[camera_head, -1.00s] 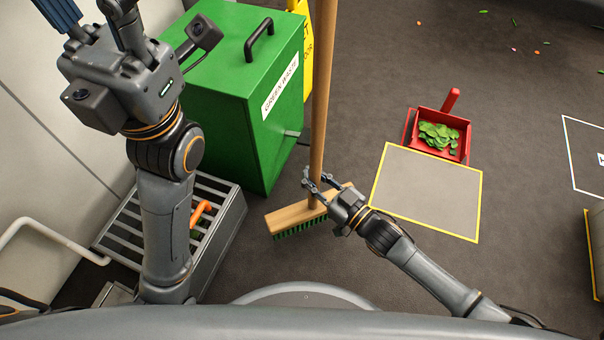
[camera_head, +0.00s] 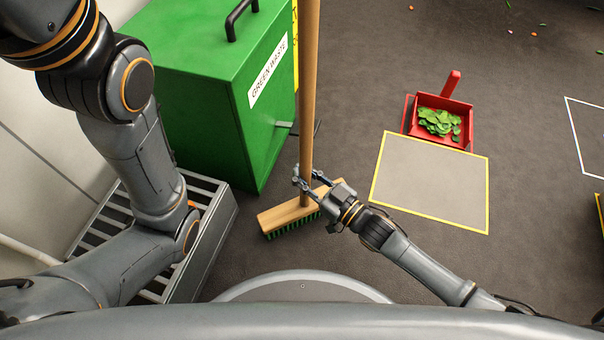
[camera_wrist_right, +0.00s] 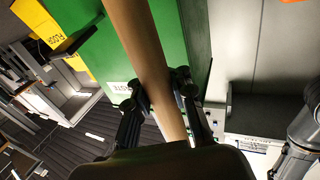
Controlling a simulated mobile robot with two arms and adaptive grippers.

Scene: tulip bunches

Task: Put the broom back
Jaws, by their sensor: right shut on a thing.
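The broom has a long wooden handle (camera_head: 309,90) standing upright and a wooden head (camera_head: 288,216) with green bristles, low near the floor. I cannot tell whether the bristles touch the floor. My right gripper (camera_head: 303,180) is shut around the handle just above the head. The right wrist view shows both fingers (camera_wrist_right: 160,92) on either side of the handle (camera_wrist_right: 146,50). My left arm comes in at the left, and its gripper is outside the head view.
A green waste bin (camera_head: 220,110) stands behind and left of the broom. A grey slatted rack (camera_head: 215,240) is at the left. A yellow-edged floor mat (camera_head: 430,185) and a red dustpan (camera_head: 459,107) holding green leaves lie to the right. Floor between is clear.

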